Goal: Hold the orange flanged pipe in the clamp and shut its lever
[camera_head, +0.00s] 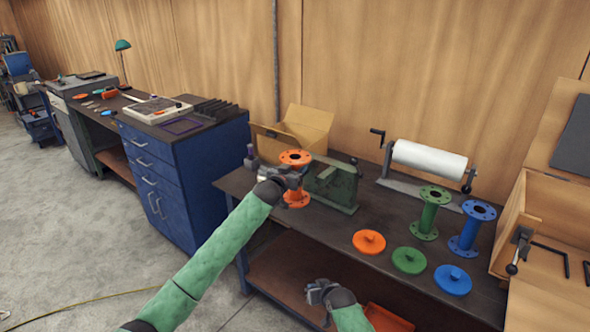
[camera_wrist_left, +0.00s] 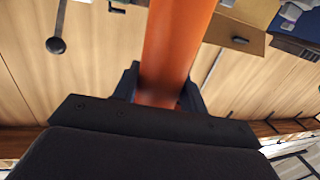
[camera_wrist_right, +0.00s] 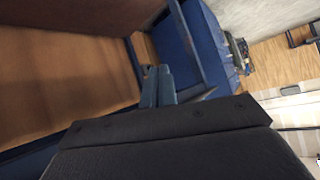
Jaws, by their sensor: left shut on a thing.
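The orange flanged pipe (camera_head: 295,158) stands upright at the left end of the workbench, beside the green clamp (camera_head: 335,187). My left gripper (camera_head: 291,180) is shut around the pipe's middle; in the left wrist view the orange tube (camera_wrist_left: 177,45) runs between its fingers. I cannot tell whether the pipe touches the clamp or the bench. The clamp's lever (camera_head: 353,162) seems to be the dark part on its top; its position is unclear. My right gripper (camera_head: 318,290) is low in front of the bench, empty, with its fingers (camera_wrist_right: 157,87) together in the right wrist view.
A green flanged pipe (camera_head: 428,215) and a blue one (camera_head: 471,230) stand on the right. Orange (camera_head: 369,242), green (camera_head: 409,260) and blue (camera_head: 453,279) discs lie in front. A white roll (camera_head: 430,160) is behind, a cardboard box (camera_head: 305,125) behind the clamp, a wooden box (camera_head: 535,220) far right.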

